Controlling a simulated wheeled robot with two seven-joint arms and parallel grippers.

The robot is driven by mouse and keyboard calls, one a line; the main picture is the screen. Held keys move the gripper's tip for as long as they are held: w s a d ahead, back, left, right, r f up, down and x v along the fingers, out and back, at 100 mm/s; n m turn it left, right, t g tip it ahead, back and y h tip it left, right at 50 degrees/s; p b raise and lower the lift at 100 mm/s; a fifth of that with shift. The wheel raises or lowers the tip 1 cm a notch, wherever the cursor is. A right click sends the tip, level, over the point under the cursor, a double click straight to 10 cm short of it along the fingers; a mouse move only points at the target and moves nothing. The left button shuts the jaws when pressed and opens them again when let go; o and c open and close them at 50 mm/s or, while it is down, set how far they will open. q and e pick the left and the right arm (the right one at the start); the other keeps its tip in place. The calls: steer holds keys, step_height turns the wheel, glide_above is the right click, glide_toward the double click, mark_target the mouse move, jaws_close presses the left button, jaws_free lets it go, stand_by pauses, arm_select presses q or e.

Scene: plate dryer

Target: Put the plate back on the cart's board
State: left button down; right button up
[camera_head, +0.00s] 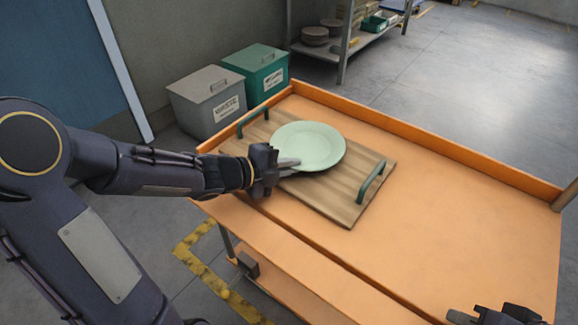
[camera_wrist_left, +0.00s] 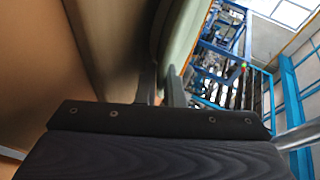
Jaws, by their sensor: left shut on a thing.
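A pale green plate (camera_head: 308,146) is over the wooden board (camera_head: 340,204), which has a dark green handle at each end and lies on the orange cart (camera_head: 460,225). My left gripper (camera_head: 287,163) is shut on the plate's near left rim. In the left wrist view the fingers (camera_wrist_left: 160,88) pinch the plate's edge (camera_wrist_left: 182,35). I cannot tell whether the plate's underside touches the board. My right gripper (camera_head: 497,316) is partly in view at the bottom right, over the cart, away from the plate; its fingers are too cut off to judge.
The cart has a raised rim (camera_head: 430,142) along its far side. Its right half is bare. A grey bin (camera_head: 208,98) and a green bin (camera_head: 258,70) stand on the floor behind it. A shelf (camera_head: 350,45) with items stands further back.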

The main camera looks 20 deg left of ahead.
arm_select(q)
steer(key=c, duration=1.8)
jaws_free()
